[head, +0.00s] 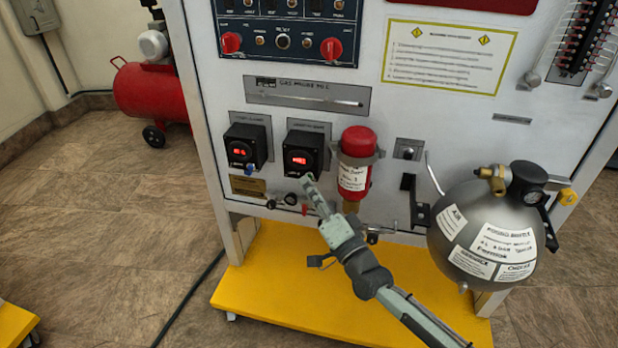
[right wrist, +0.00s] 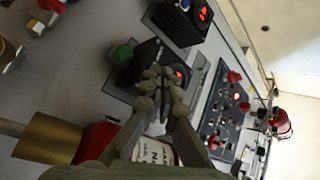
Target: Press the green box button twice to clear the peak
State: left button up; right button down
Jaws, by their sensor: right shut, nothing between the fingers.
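The black box with the green button (right wrist: 123,54) is the right one of two display boxes on the white panel; the box (head: 306,142) has a lit red display (head: 299,161). The green button shows clearly only in the right wrist view; in the head view I cannot make it out near my fingertips. My right gripper (head: 308,184) is shut and empty, just in front of this box's lower part. In the right wrist view its fingertips (right wrist: 160,76) overlap the box, with the green button to their left. I cannot tell whether they touch the box. My left gripper is out of view.
A second black box (head: 246,145) with a blue button stands to the left. A red cylinder (head: 354,172) is close right of my gripper, and a grey round bottle (head: 485,235) is further right. Small valves (head: 290,199) sit below the boxes. A yellow base (head: 290,290) lies beneath.

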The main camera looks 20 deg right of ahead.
jog(key=shift+w+d, duration=0.15)
jog(key=shift+w, duration=0.05)
dwell(0.5)
jog(key=shift+s+a+p, duration=0.4)
jog(key=shift+s+a, duration=0.05)
jog(key=shift+s, duration=0.25)
jog(key=s+a, duration=0.1)
jog(key=s+a+p, duration=0.1)
jog(key=s+p, duration=0.1)
jog(key=s, duration=0.1)
jog(key=shift+s+a, duration=0.1)
jog(key=shift+a, duration=0.3)
